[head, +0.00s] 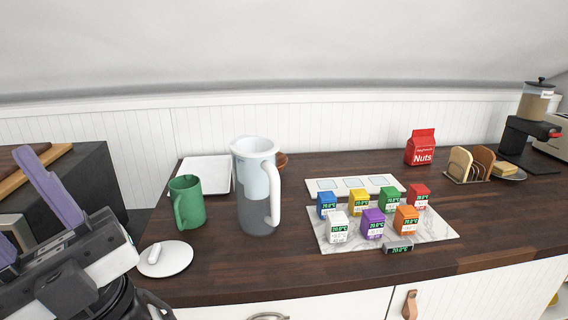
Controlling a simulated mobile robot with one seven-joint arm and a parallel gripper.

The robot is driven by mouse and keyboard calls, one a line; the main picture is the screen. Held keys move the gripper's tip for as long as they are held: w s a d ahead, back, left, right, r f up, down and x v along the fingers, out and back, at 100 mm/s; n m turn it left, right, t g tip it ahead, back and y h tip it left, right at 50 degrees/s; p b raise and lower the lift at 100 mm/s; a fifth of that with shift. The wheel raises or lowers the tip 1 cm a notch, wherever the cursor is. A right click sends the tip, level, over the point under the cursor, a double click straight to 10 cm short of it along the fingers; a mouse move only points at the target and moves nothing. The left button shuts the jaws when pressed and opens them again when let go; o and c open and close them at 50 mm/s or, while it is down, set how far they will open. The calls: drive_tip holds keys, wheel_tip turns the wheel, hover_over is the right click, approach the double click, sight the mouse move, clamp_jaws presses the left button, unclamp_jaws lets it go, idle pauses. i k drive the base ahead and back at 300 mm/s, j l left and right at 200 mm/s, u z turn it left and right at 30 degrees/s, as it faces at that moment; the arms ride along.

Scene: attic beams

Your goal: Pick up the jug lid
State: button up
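The jug lid (165,258) is a round white disc with a small raised grip on top. It lies flat near the front left edge of the dark wooden counter. The jug (256,190), pale with a grey lower part and a white handle, stands upright to its right and its top looks open. My gripper (14,200) is at the lower left, with two purple fingers spread apart and one partly cut off by the picture edge. I see nothing between them. It is left of the lid and not touching it.
A green mug (187,202) stands just behind the lid. A white tray (205,172) lies behind the mug. Several coloured cartons stand on a marble board (436,229) to the right. A dark box-shaped thing (88,185) stands at the left. Bare counter lies between jug and board.

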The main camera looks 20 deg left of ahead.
sight(166, 258)
drive_tip(key=u, duration=1.2)
